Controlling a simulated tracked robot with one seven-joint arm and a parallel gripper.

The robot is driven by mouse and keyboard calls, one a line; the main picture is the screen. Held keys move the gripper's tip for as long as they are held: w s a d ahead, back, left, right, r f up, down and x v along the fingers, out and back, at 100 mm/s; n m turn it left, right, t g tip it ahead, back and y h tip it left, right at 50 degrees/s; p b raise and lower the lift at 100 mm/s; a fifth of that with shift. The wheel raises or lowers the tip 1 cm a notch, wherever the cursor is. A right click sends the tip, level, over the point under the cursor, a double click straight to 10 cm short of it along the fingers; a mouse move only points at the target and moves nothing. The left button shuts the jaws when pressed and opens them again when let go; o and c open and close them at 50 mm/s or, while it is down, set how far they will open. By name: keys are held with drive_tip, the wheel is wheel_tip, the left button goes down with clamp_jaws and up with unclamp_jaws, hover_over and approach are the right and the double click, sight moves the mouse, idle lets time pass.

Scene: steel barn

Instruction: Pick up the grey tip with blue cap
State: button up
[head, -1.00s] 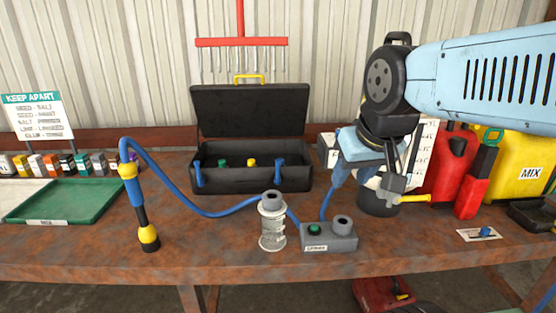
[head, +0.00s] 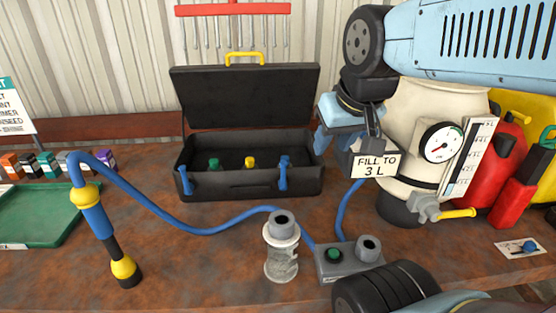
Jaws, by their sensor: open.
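A small blue-capped piece (head: 528,246) lies on a white card at the right end of the bench; its grey part is too small to make out. My gripper (head: 338,150) hangs in the air behind the grey button box, in front of the tank and well to the left of the card. Its jaws are open and seem empty, and their ends are partly hard to see against the tank and sign. The open black case (head: 245,197) holds a green-capped tip (head: 214,163) and a yellow-capped tip (head: 250,161).
A grey button box (head: 340,262) and a clear cylinder with a grey collar (head: 281,260) stand near the front. A blue hose runs to a wand (head: 100,228). The gauged tank (head: 425,110) and red can (head: 485,165) stand between gripper and card.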

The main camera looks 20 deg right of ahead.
drive_tip(key=o, duration=0.3)
drive_tip(key=shift+w+r, duration=0.1)
drive_tip(key=shift+w, duration=0.05)
drive_tip(key=o, duration=0.3)
drive_tip(key=shift+n+g, duration=0.7)
drive_tip(key=shift+n, duration=0.1)
drive_tip(key=w, duration=0.4)
drive_tip(key=w+r, duration=0.1)
drive_tip(key=w, duration=0.1)
drive_tip(key=shift+a, duration=0.2)
drive_tip(key=n+g, duration=0.4)
drive_tip(key=n, duration=0.1)
hover_over(285, 157)
wheel_tip(285, 157, down, 9)
drive_tip(key=f, duration=0.7)
drive_tip(key=shift+w+f, duration=0.25)
drive_tip(key=shift+s+f, duration=0.2)
drive_tip(key=shift+f, duration=2.5)
